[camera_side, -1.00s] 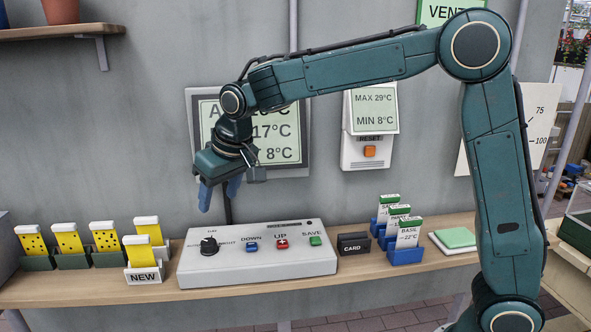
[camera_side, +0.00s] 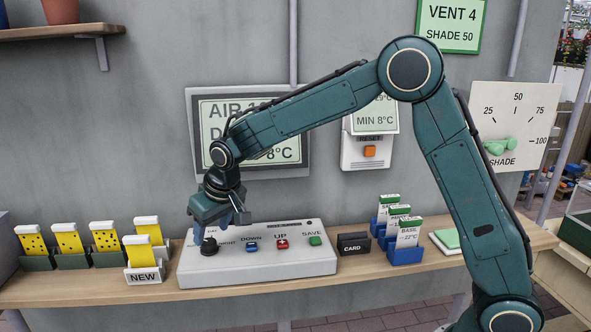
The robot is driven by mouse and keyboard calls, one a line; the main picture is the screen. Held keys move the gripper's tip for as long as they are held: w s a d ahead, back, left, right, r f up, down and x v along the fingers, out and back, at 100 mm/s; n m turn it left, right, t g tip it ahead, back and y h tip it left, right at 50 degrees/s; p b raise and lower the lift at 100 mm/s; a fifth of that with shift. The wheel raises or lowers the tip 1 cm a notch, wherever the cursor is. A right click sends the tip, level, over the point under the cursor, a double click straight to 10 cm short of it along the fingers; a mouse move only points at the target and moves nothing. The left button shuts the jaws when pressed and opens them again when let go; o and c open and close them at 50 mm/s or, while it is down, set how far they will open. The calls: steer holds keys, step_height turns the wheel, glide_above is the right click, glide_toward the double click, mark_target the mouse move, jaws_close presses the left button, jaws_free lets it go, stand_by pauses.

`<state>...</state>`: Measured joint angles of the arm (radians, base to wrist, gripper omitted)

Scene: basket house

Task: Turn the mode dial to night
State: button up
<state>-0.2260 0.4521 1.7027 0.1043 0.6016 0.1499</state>
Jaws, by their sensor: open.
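The mode dial is a black round knob (camera_side: 209,247) at the left end of the white control box (camera_side: 255,272). My gripper (camera_side: 212,234) points down over the dial, with its fingers at or just above the knob. Its jaws are open. The fingers and gripper body hide the labels above the dial, so I cannot read its setting. I cannot tell whether the fingers touch the knob.
The box also carries a blue DOWN button (camera_side: 251,247), a red UP button (camera_side: 282,244) and a green SAVE button (camera_side: 315,240). Yellow cards stand left by the NEW holder (camera_side: 144,274). The CARD slot (camera_side: 353,243) and blue card holders (camera_side: 404,254) stand right.

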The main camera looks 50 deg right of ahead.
mark_target(209, 242)
steer(key=shift+x, duration=1.85)
steer(key=c, duration=1)
